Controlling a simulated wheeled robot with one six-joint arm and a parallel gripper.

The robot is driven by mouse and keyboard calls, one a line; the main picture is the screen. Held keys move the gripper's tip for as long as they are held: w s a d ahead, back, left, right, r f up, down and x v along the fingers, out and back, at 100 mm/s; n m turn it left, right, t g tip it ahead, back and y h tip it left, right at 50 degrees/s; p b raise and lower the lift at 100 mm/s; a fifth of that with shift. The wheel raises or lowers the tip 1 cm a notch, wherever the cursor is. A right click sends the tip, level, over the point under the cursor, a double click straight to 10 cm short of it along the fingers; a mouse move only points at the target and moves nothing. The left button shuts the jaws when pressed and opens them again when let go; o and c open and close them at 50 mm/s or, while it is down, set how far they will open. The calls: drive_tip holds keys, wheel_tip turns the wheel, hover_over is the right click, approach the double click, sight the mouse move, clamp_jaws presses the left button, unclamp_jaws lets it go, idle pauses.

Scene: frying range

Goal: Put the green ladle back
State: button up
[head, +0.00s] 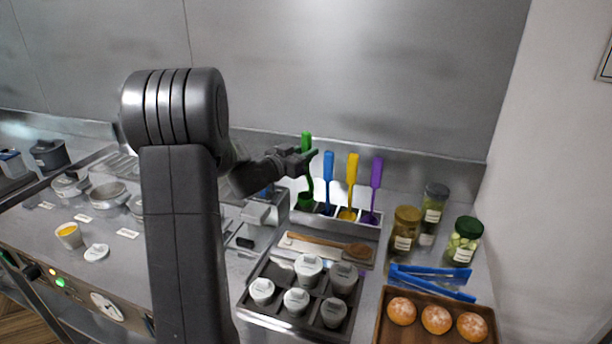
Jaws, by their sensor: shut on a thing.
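The green ladle (306,198) stands upright at the left end of a compartmented holder (352,227) at the back of the counter. Its lower end is at the leftmost compartment; whether it rests on the bottom cannot be seen. My gripper (306,160) is shut on the ladle's green handle, below its top end. A blue utensil (328,180), a yellow one (352,175) and a purple one (375,180) stand in the holder to the right of the ladle.
A tray of lidded cups (296,325) and a wooden spoon (325,244) lie in front of the holder. Jars (404,228), blue tongs (432,280) and a wooden tray (450,312) of round buns are at right. My arm hides part of the counter.

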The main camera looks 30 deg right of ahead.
drive_tip(key=shift+f, duration=2.1)
drive_tip(key=shift+f, duration=0.25)
drive_tip(key=o, duration=1)
drive_tip(key=shift+r, duration=0.1)
